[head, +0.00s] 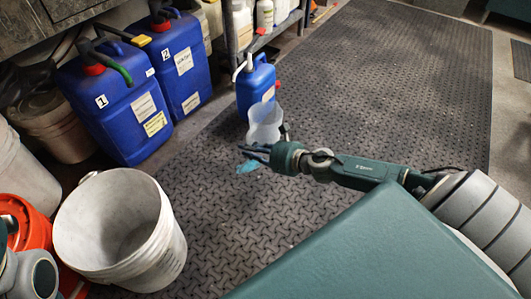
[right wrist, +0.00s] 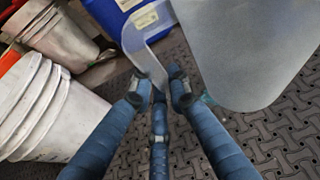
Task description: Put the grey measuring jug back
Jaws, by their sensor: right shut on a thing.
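The grey measuring jug (head: 265,122) is a translucent, pale grey vessel in the middle of the head view. In the right wrist view the jug (right wrist: 250,45) fills the upper right, with its curved handle strip (right wrist: 143,45) reaching down between my fingers. My right gripper (head: 252,151) is at the jug's lower left in the head view. In the right wrist view its blue fingers (right wrist: 162,84) are shut on the handle. The jug appears held above the floor mat.
A white bucket (head: 120,225) stands open at lower left. Blue canisters numbered 1 (head: 115,110) and 2 (head: 178,65) stand at upper left. A smaller blue canister (head: 256,88) is behind the jug. A teal patch (head: 250,167) lies below it. The mat (head: 400,70) is clear at upper right.

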